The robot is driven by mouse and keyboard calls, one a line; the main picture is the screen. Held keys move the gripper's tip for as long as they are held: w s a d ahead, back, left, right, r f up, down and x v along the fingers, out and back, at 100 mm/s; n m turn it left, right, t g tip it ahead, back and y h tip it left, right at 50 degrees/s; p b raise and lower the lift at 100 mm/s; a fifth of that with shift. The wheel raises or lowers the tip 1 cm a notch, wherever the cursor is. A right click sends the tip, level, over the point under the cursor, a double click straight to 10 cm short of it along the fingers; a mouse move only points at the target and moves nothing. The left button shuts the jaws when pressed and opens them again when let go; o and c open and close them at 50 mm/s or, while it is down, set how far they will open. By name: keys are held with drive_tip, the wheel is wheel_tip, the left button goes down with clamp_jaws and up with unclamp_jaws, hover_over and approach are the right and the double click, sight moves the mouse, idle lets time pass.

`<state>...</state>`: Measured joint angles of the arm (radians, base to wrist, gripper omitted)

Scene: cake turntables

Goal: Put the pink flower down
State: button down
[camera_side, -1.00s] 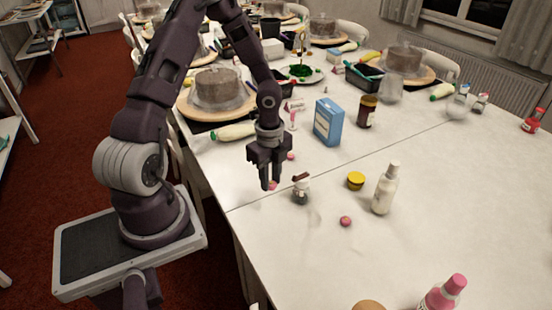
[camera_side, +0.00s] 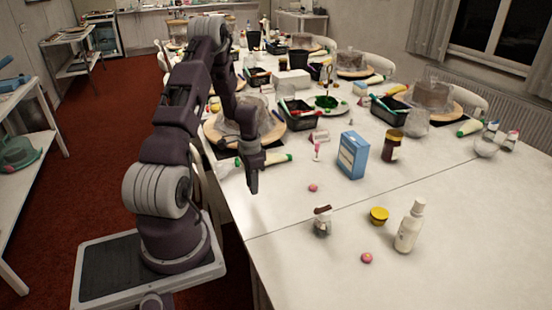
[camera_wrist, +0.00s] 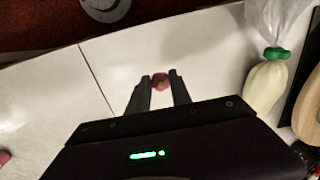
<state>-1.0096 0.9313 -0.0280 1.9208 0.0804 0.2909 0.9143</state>
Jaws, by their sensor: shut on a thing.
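My gripper (camera_side: 254,188) is over the left part of the white table, near its edge, pointing down. In the wrist view, its two fingers (camera_wrist: 160,88) are shut on a small pink flower (camera_wrist: 160,82) at their tips. The held flower cannot be made out in the side view. Another pink flower (camera_side: 313,188) lies on the table to the right of the gripper, and one more (camera_side: 366,258) lies nearer the front. I cannot tell how far the held flower is above the table.
A filled piping bag (camera_wrist: 266,84) with a green tie lies beside the gripper. A cake turntable (camera_side: 213,130) stands behind. A small jar (camera_side: 322,222), yellow pot (camera_side: 378,216), white bottle (camera_side: 408,230) and blue box (camera_side: 352,155) stand to the right. The table front is mostly clear.

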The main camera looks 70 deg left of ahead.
sight(253, 203)
wheel_tip(253, 203, down, 5)
drive_tip(key=shift+f, duration=0.1)
drive_tip(key=c, duration=1.2)
unclamp_jaws()
drive_tip(key=shift+o, duration=0.2)
